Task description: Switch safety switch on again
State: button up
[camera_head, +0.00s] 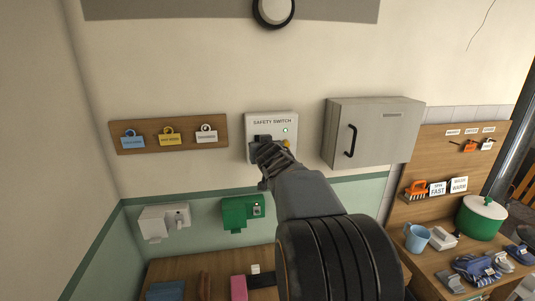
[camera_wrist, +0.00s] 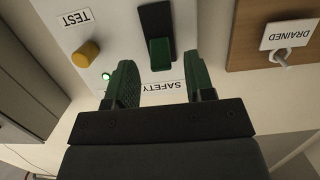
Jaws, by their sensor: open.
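The safety switch is a white wall box (camera_head: 272,121) labelled SAFETY SWITCH, with a small green light lit on its face. In the wrist view, where the lettering is upside down, it has a dark slot with a green toggle (camera_wrist: 160,53) at the end nearer the SAFETY lettering. A yellow TEST button (camera_wrist: 86,53) and the lit green lamp (camera_wrist: 105,76) are beside it. My gripper (camera_wrist: 160,72) is open and empty, its green fingers to either side of the toggle in the picture. Contact cannot be told. In the head view my gripper (camera_head: 268,150) hides part of the box.
A wooden tag board (camera_head: 170,148) is left of the box, with a DRAINED tag (camera_wrist: 287,35) close by in the wrist view. A grey cabinet (camera_head: 375,130) with a black handle is close on the right. Green (camera_head: 235,213) and white (camera_head: 160,220) wall fittings are below.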

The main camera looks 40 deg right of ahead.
jog(key=v, duration=1.1)
jog(key=shift+s, duration=0.25)
jog(key=shift+a, duration=0.1)
jog(key=s+f+g+h+b, duration=0.1)
jog(key=s+f+g+h, duration=0.1)
jog(key=s+f+g, duration=0.65)
jog(key=s+a+f+n+y+b, duration=0.1)
jog(key=s+a+f+n+y, duration=0.1)
jog(key=a+f+y, duration=0.2)
jog(key=s+a+f+n+y+b, duration=0.2)
jog(key=a+f+y, duration=0.3)
jog(key=a+f, duration=0.5)
jog(key=a+n+g, duration=0.1)
jog(key=a, duration=0.5)
jog(key=shift+s+a, duration=0.3)
jog(key=shift+a, duration=0.1)
